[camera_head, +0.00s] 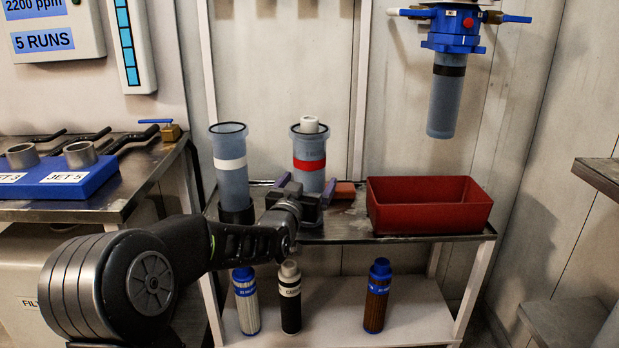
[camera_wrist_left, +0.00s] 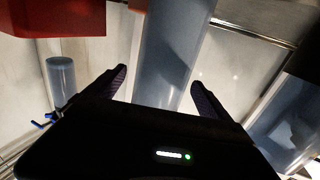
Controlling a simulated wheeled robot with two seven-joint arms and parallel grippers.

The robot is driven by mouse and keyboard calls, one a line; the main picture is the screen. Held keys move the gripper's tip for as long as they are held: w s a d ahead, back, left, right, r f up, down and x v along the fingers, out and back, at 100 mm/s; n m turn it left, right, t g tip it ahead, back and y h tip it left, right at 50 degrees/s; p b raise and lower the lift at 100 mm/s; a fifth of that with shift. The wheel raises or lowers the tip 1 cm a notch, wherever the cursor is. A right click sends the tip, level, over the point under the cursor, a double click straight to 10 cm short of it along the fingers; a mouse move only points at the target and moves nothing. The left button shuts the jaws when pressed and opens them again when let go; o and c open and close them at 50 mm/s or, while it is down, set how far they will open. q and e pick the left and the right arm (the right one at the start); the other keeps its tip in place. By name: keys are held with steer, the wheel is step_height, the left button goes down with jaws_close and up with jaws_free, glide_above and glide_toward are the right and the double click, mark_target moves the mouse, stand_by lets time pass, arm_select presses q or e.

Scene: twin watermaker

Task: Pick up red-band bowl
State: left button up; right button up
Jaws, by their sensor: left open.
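The red-band bowl (camera_head: 309,148) is a blue-grey translucent cylinder with a red band. It stands upright on the dark bench, with a white piece showing at its open top. My left gripper (camera_head: 306,184) is open, low at the bowl, with one finger on each side. In the left wrist view the bowl (camera_wrist_left: 165,55) shows between the two spread fingers (camera_wrist_left: 160,80), with gaps on both sides. The bowl's base is hidden behind the gripper in the head view. My right gripper is not in view.
A white-band bowl (camera_head: 231,176) stands close on the left. A red tray (camera_head: 430,218) is on the right, with a small reddish block (camera_head: 344,190) before it. Several filter cartridges stand on the lower shelf (camera_head: 335,325). A blue-headed housing (camera_head: 447,95) hangs at upper right.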

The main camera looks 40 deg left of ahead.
arm_select(q)
steer(key=b+x, duration=0.1)
steer(key=x, duration=0.3)
steer(key=shift+w+a+f, duration=0.1)
steer(key=shift+w+a, duration=0.1)
steer(key=shift+w, duration=0.15)
steer(key=c, duration=1.6)
steer(key=shift+r, duration=0.2)
